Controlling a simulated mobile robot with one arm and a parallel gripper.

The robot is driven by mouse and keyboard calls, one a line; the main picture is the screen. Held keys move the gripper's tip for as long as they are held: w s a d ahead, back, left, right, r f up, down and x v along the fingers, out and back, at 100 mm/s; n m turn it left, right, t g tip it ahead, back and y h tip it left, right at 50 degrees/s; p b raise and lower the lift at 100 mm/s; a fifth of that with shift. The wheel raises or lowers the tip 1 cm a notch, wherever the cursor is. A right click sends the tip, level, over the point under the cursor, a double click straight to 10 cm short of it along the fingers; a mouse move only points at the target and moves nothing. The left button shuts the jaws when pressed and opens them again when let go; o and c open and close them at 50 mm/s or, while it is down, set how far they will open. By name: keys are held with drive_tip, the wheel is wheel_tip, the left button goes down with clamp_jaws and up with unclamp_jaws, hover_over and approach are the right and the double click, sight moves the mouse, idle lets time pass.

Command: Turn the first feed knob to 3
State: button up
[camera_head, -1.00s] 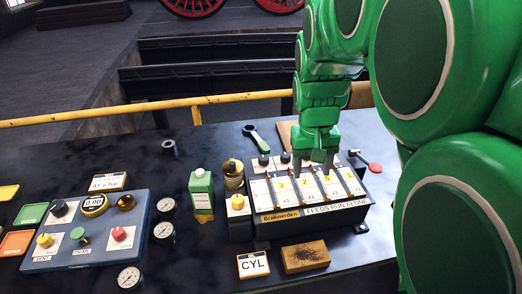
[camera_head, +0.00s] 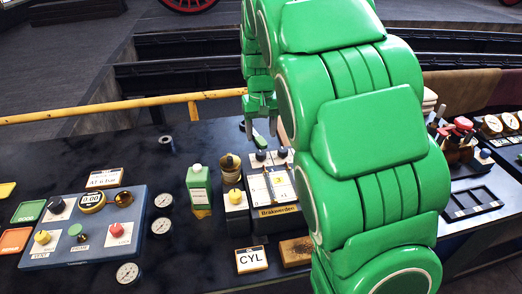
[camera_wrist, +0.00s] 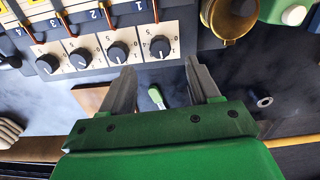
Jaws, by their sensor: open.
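The feed box (camera_head: 280,210) stands on the dark bench, partly hidden behind my arm in the head view. Two black knobs show at its back, the leftmost (camera_head: 260,155) and its neighbour (camera_head: 281,153). My gripper (camera_wrist: 157,75) is open and empty, also showing in the head view (camera_head: 261,110) behind the box.
A brass cup (camera_wrist: 228,20) and a green-white carton (camera_head: 199,187) stand beside the box. A CYL card (camera_head: 251,260) lies in front. A yellow rail (camera_head: 100,113) runs behind the bench.

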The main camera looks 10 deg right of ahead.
sight(260, 153)
drive_tip(key=shift+f, duration=3.85)
drive_tip(key=c, duration=1)
drive_tip(key=shift+c, duration=0.2)
drive_tip(key=shift+m, duration=0.4)
drive_tip(key=m, duration=0.4)
drive_tip(key=shift+a+m, duration=0.1)
drive_tip(key=shift+m, duration=2.2)
